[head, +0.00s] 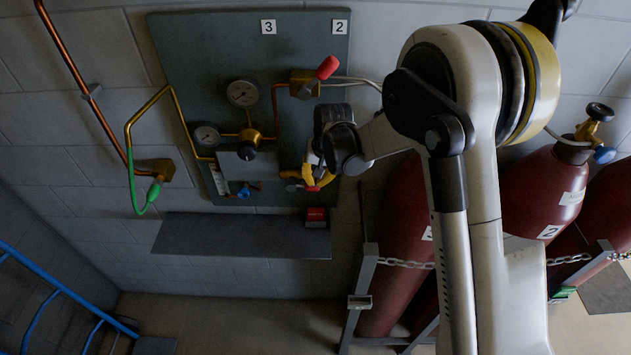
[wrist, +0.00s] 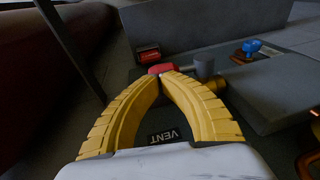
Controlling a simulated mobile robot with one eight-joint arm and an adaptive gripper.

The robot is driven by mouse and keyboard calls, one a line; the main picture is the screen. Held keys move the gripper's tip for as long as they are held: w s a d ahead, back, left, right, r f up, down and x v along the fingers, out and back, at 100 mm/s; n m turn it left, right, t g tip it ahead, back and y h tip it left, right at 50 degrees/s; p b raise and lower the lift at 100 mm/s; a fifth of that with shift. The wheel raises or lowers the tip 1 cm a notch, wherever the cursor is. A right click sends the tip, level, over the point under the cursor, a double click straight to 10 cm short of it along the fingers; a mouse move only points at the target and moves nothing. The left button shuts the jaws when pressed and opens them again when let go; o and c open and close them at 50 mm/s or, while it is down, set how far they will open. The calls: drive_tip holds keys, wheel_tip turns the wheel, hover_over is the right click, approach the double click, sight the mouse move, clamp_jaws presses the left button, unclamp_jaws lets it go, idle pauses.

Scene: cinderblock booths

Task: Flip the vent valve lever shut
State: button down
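The vent valve's red lever (head: 313,188) is low on the right of the dark panel, partly hidden by my gripper. In the wrist view its red end (wrist: 161,69) shows just beyond my fingertips. A VENT label (wrist: 164,136) shows upside down between the fingers. My gripper (wrist: 162,77) has yellow fingers that curve together until their tips meet or nearly meet at the lever. I cannot tell whether the lever is pinched between them or only touched. In the head view my gripper (head: 311,172) is at the panel's lower right. The valve body is mostly hidden.
Another red-handled valve (head: 326,68) is above on the panel (head: 200,60), with gauges (head: 242,93) and a blue knob (head: 244,191) to the left. A grey shelf (head: 235,238) juts out below, with a red-and-black item (head: 316,217). Chained dark red cylinders (head: 535,190) stand right.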

sight(318, 189)
drive_tip(key=f+y+b, duration=0.1)
drive_tip(key=b, duration=0.1)
drive_tip(key=f+y+b, duration=0.1)
drive_tip(key=b, duration=0.2)
drive_tip(key=f+y+b, duration=0.1)
drive_tip(key=y+b, duration=0.1)
drive_tip(key=shift+d+f, duration=0.3)
drive_tip(key=shift+f, duration=0.05)
drive_tip(key=a+f+y+b, duration=0.3)
drive_tip(key=a+f+b, duration=0.1)
drive_tip(key=b, duration=0.7)
drive_tip(key=shift+a+f+m+t, duration=0.3)
drive_tip(key=shift+f+m, duration=0.1)
drive_tip(key=shift+f, duration=0.3)
drive_tip(key=shift+a+y+b, duration=0.1)
drive_tip(key=shift+y+b, duration=0.2)
drive_tip(key=v, duration=1.2)
